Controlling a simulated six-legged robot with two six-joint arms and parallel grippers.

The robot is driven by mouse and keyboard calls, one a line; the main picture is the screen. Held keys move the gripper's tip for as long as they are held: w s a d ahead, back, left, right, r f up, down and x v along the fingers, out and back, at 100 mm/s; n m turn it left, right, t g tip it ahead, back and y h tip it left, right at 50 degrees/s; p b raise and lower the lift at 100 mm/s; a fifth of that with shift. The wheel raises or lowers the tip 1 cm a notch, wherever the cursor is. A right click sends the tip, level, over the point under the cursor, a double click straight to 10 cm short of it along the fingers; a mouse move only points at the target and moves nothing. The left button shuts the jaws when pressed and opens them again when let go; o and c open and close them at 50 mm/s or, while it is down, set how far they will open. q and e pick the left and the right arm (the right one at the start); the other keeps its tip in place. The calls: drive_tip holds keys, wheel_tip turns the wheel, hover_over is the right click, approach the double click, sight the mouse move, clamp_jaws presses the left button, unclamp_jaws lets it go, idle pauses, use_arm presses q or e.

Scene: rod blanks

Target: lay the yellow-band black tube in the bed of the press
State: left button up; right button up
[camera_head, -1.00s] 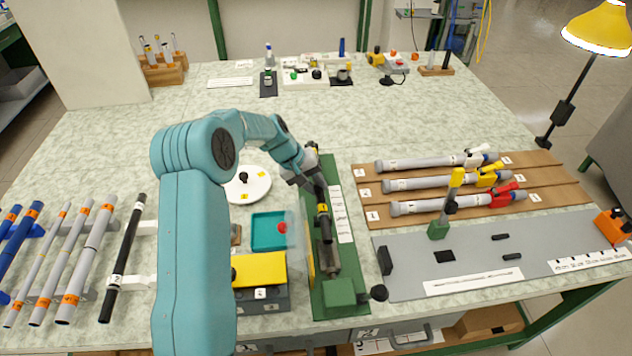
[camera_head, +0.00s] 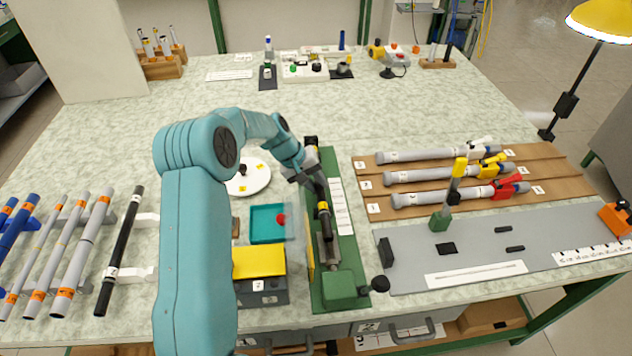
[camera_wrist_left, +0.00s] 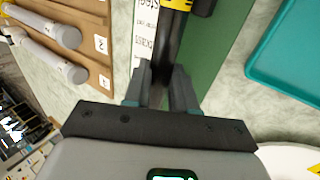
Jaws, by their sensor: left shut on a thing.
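The yellow-band black tube (camera_head: 325,223) lies lengthwise along the green press (camera_head: 345,262), over its bed (camera_head: 327,252). My left gripper (camera_head: 314,182) is shut on the tube behind its yellow band. In the left wrist view the tube (camera_wrist_left: 169,50) runs between the two fingers (camera_wrist_left: 161,92), with the yellow band near the top edge. My right gripper is not in view.
A clear panel (camera_head: 296,235) stands along the press's left side, beside a yellow-topped box (camera_head: 258,263) and teal tray (camera_head: 267,224). The press's black knob (camera_head: 380,284) sticks out at right. A wooden rack (camera_head: 470,185) holds grey tubes. Another black tube (camera_head: 120,250) lies left.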

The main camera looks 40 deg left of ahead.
use_arm(q)
drive_tip(key=shift+f+b, duration=0.3)
drive_tip(key=shift+f, duration=0.1)
drive_tip(key=o, duration=0.9)
drive_tip(key=v, duration=1.6)
drive_tip(key=shift+s+a+r, duration=0.1)
drive_tip(key=shift+a+r, duration=0.05)
